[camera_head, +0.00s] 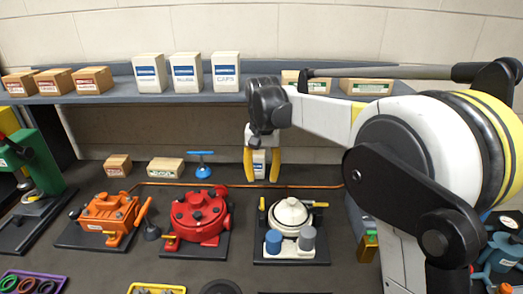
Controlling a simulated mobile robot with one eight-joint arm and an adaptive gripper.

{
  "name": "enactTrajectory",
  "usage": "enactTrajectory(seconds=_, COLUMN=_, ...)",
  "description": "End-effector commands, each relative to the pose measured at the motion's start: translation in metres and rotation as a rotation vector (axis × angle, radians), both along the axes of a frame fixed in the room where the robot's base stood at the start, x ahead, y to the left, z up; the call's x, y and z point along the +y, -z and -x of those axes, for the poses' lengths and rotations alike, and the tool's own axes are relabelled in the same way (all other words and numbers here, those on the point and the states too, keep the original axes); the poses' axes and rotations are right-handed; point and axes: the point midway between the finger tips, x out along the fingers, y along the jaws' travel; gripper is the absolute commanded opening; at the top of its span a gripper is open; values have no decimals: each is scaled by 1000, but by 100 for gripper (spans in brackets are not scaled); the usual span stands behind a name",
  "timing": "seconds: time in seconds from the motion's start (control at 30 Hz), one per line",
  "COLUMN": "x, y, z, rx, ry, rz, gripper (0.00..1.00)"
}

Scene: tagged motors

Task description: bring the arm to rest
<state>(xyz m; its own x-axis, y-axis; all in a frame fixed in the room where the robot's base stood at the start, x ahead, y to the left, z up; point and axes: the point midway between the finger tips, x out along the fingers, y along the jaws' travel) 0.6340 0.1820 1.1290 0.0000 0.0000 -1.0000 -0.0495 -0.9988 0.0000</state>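My gripper (262,178) hangs fingers-down over the back of the bench, in front of the shelf. Its two yellow fingers are spread apart. A small white box with a blue label (259,164) shows between them; it looks like it stands behind, and I see no clear grip on it. My white, black and yellow arm fills the right side of the view. On the bench are an orange motor (108,214), a red motor (199,214) and a cream round motor (290,214) with two grey and blue cylinders in front, each on a dark plate.
A shelf (120,98) at the back holds brown boxes (92,80) and white boxes (186,72). Smaller boxes (166,168) and a blue valve-like part (203,168) stand below it. A green press (33,165) is at the left, with trays (33,283) in front.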

Motion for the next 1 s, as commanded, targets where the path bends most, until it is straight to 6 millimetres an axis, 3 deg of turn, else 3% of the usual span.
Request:
enactTrajectory(seconds=0.13, x=-11, y=-8, z=9, rx=-22, ry=0, rz=-6, gripper=38)
enactTrajectory(seconds=0.23, x=-31, y=-22, z=28, rx=-69, ry=-2, rz=-18, gripper=38)
enactTrajectory(seconds=0.4, x=-77, y=-42, z=79, rx=-188, ry=-11, rz=-37, gripper=38)
enactTrajectory(seconds=0.53, x=-108, y=-46, z=124, rx=-283, ry=-18, rz=-41, gripper=38)
enactTrajectory(seconds=0.67, x=-135, y=-37, z=170, rx=-379, ry=-25, rz=-36, gripper=38)
enactTrajectory(seconds=0.8, x=-158, y=-16, z=217, rx=-481, ry=-34, rz=-22, gripper=38)
enactTrajectory(seconds=1.0, x=-177, y=16, z=260, rx=-584, ry=-43, rz=4, gripper=38)
